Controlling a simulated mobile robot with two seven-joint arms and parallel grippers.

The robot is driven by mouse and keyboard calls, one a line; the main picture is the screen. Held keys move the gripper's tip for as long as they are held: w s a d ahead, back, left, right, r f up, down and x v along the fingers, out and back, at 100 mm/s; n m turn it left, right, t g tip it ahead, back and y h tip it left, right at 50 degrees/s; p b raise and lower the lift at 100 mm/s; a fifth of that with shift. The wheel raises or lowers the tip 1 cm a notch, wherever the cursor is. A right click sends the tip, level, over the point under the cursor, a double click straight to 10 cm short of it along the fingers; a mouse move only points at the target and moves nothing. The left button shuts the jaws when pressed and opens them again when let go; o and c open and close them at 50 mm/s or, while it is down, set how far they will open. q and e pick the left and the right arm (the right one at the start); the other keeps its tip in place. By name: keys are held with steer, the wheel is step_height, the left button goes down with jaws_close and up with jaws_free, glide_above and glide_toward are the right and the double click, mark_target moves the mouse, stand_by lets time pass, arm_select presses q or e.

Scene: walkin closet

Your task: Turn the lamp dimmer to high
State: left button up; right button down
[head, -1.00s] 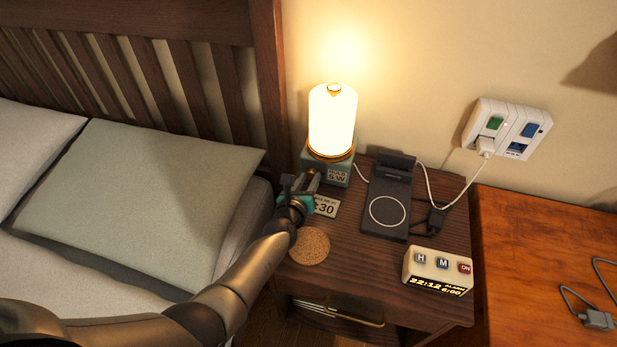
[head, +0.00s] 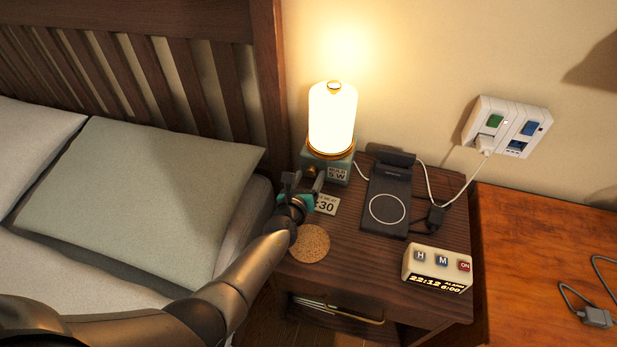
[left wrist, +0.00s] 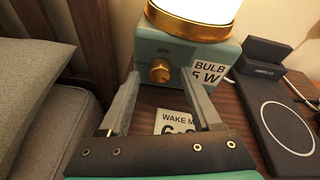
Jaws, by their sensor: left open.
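The lamp (head: 332,120) is lit and stands at the back left of the nightstand. It has a glowing white shade, a brass ring and a teal base (left wrist: 183,54). The brass dimmer knob (left wrist: 160,70) is on the front of the base, below a small label reading OFF; it is hard to make out in the head view. A "BULB 5 W" label (left wrist: 208,76) is right of the knob. My left gripper (head: 303,178) is open and empty in front of the base. In the left wrist view its fingers (left wrist: 163,92) spread to either side of the knob's line, apart from it. My right gripper is not seen.
The nightstand (head: 345,255) holds a "WAKE ME" card (head: 327,205), a cork coaster (head: 309,244), a black charging stand (head: 387,205) and an alarm clock (head: 437,270). The bed pillow (head: 140,200) is at left. A wall outlet (head: 507,127) with a plugged cord is at right.

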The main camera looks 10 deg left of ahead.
arm_select(q)
steer(key=shift+s+r, duration=0.1)
steer(key=shift+s, duration=0.1)
steer(key=p+v, duration=0.6)
steer(key=v, duration=0.7)
steer(key=shift+s, duration=0.2)
steer(key=shift+s+r+p, duration=0.25)
steer(key=shift+s+p, duration=0.05)
steer(key=shift+s, duration=0.35)
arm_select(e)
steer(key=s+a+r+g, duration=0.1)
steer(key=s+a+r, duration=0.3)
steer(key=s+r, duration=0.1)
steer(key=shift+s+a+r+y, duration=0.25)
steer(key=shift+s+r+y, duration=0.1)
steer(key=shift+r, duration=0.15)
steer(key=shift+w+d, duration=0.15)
